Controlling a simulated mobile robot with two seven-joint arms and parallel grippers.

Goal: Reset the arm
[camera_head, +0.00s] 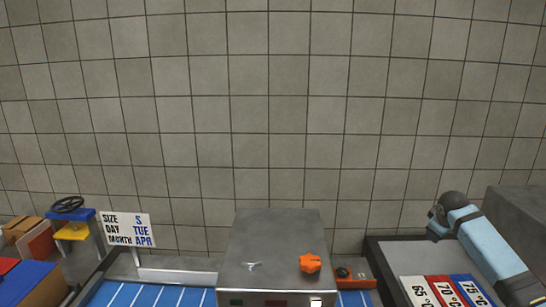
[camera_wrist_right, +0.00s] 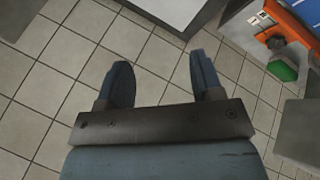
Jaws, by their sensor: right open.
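My right gripper (camera_wrist_right: 163,80) shows in the right wrist view. Its two dark blue fingers are spread apart with nothing between them. It is over the tiled floor (camera_wrist_right: 60,80), and no object touches it. In the head view neither gripper is visible. A light blue link with a dark rounded joint at the lower right there looks like part of my right arm. My left gripper is in neither view.
A grey metal box (camera_head: 275,240) with an orange knob-like piece (camera_head: 310,263) stands at bottom centre. A date sign (camera_head: 129,229) stands left. Temperature labels (camera_head: 445,291) lie right.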

